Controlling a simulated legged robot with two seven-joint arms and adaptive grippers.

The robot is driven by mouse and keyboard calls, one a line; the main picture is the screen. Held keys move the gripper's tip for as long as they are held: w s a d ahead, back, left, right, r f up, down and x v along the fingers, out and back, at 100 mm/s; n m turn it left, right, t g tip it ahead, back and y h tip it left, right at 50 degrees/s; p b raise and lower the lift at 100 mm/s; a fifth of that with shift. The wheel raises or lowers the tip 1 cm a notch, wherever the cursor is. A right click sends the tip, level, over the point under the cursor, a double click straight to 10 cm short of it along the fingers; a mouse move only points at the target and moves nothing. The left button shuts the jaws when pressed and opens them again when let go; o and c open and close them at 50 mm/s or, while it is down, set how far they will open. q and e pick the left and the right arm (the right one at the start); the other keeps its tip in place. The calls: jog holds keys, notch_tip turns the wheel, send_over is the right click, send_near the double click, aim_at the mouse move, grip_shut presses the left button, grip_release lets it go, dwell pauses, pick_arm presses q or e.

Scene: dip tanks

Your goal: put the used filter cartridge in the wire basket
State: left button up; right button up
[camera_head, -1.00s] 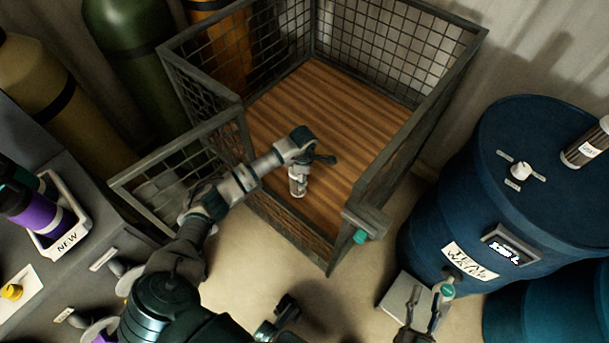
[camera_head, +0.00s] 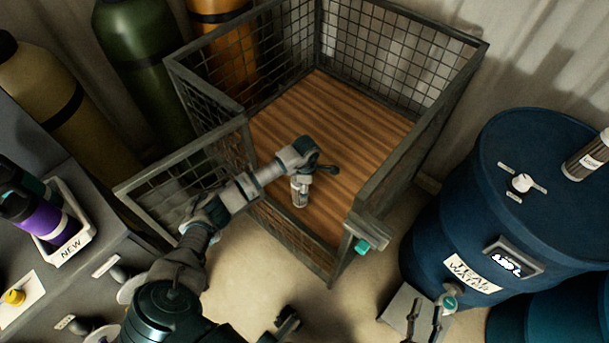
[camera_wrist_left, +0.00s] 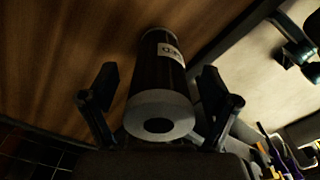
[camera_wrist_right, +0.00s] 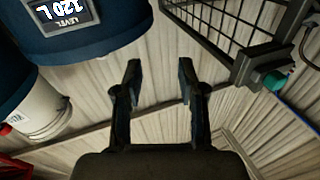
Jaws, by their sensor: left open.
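The used filter cartridge (camera_head: 299,190) is a small cylinder inside the wire basket (camera_head: 404,148), near its open front side. In the left wrist view the cartridge (camera_wrist_left: 160,97) is dark with a grey, holed end cap and a white label, over the wooden floor. I cannot tell whether it stands or lies. My left gripper (camera_head: 318,171) is just above it, with its open fingers (camera_wrist_left: 158,80) on either side and gaps between. My right gripper (camera_head: 424,327) is in front of the blue drum; its fingers (camera_wrist_right: 158,75) are open and empty.
The blue drum (camera_head: 450,225) stands right of the basket, with another cartridge (camera_head: 588,158) on its lid. The basket's front gate (camera_head: 165,190) is swung open at left. A NEW tray (camera_head: 80,245) holds a purple item. Gas cylinders (camera_head: 140,75) stand behind.

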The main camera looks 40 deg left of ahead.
pick_arm(q)
notch_tip(320, 180, up, 6)
jog(key=p, duration=0.3)
jog(key=shift+a+r, duration=0.15)
jog(key=shift+r, duration=0.1)
notch_tip(320, 180, up, 5)
jog(key=p, duration=0.3)
jog(key=shift+f, duration=0.1)
pick_arm(e)
jog(key=s+d+f+g+h, duration=0.3)
jog(key=s+d+f+g, duration=0.2)
jog(key=s+f+g, duration=0.7)
jog(key=shift+s+d+f+g+h, duration=0.2)
jog(key=shift+s+g+h, duration=0.1)
jog(key=shift+s+g, duration=0.15)
jog(key=shift+w, duration=0.1)
